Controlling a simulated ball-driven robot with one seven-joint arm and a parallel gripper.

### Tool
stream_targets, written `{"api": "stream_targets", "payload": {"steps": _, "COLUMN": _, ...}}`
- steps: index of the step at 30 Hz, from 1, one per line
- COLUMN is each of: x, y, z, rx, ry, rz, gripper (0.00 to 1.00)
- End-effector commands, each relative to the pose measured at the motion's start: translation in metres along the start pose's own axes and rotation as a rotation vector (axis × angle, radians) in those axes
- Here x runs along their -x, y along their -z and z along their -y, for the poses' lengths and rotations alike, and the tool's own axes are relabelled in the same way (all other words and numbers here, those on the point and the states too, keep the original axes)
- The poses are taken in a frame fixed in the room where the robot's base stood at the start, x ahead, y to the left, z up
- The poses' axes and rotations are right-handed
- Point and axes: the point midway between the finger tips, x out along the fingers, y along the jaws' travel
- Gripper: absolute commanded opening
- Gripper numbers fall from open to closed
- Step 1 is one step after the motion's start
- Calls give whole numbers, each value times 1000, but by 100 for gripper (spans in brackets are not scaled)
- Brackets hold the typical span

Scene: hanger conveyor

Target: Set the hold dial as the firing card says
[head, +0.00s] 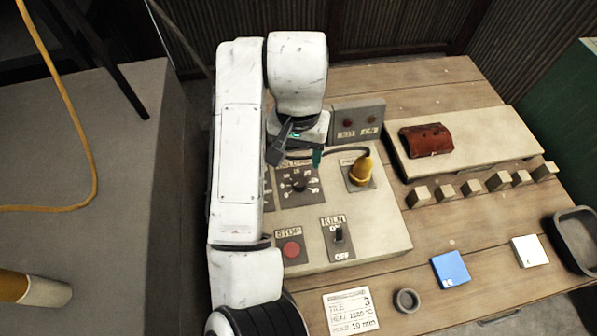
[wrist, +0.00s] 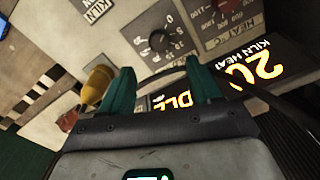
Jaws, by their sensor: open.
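The firing card (head: 351,311) lies at the table's front and reads 3, a heat of about 1100 °C and hold 10 min. A dark round dial (head: 298,183) with a ring of marks sits on the kiln control box (head: 385,233), left of a yellow plug (head: 361,169). Its title and setting are not legible. The wrist view shows this dial (wrist: 160,40) just beyond the fingertips, beside a plate marked HEAT (wrist: 235,25), whose knob is partly cut off. My gripper (head: 297,157) is open and empty above the box; its green fingers (wrist: 161,82) stand apart, not visibly touching the dial.
The box also has a red STOP button (head: 291,249) and a KILN switch (head: 339,236). A glowing kiln heat display (wrist: 255,72) shows 20. A brown leather roll (head: 426,139), several small blocks, a blue tile (head: 450,269) and a white tile (head: 529,251) lie at right.

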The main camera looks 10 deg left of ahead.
Motion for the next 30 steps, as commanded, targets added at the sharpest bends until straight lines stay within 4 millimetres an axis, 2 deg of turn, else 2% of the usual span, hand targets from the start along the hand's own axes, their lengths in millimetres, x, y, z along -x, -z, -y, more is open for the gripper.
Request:
{"api": "stream_targets", "payload": {"steps": 6, "x": -43, "y": 1, "z": -3, "rx": 0, "ry": -6, "rz": -1, "gripper": 63}}
{"api": "stream_targets", "payload": {"steps": 13, "x": -81, "y": 0, "z": -2, "rx": 0, "ry": -4, "rz": 0, "gripper": 63}}
{"api": "stream_targets", "payload": {"steps": 21, "x": -99, "y": 0, "z": -1, "rx": 1, "ry": -1, "rz": -1, "gripper": 63}}
{"api": "stream_targets", "payload": {"steps": 30, "x": -101, "y": 0, "z": -1, "rx": 1, "ry": -1, "rz": -1, "gripper": 63}}
